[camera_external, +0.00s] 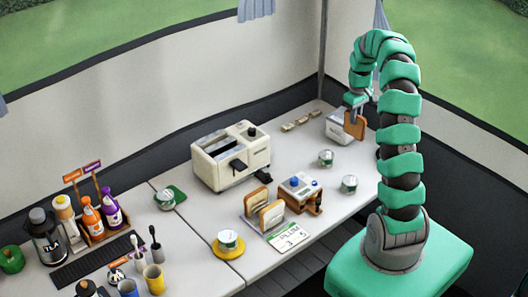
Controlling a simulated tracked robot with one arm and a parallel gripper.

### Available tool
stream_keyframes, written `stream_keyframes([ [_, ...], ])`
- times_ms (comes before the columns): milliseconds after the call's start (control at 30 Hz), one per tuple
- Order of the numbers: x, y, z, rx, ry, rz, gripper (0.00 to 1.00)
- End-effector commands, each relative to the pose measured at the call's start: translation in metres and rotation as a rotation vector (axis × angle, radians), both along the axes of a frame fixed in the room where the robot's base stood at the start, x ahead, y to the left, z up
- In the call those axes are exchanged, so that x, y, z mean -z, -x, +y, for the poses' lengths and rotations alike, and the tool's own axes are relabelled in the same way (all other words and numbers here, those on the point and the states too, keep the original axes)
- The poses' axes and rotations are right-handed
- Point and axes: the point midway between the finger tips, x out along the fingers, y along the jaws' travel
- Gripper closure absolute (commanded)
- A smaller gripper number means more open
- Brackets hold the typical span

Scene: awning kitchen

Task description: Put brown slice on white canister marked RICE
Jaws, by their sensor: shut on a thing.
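My gripper (357,103) is at the far right end of the counter, pointing down. It is shut on a brown slice (355,126), which hangs upright below it. A white canister (337,127) stands on the counter just left of and partly behind the slice. Its marking is too small to read, and its right side is partly hidden by the slice and gripper. Whether the slice touches the canister I cannot tell.
A white toaster (230,156) stands mid-counter. A rack with bread slices (264,210), a small wooden box with a blue knob (299,192) and small tins (325,158) stand nearer. Bottles (92,220) and cups crowd the left. Small items (300,120) lie behind, near the wall.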

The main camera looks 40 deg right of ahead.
Motion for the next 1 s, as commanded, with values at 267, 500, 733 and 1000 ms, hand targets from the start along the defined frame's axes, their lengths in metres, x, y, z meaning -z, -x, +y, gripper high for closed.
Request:
stream_keyframes([
  [267,0.003,-0.018,-0.021,0.023,0.001,0.0,0.99],
  [500,0.006,-0.045,-0.04,0.021,0.002,-0.001,0.99],
  [733,0.008,-0.068,-0.057,0.022,0.002,-0.001,0.99],
  [1000,0.01,-0.091,-0.074,0.022,0.004,-0.003,0.99],
])
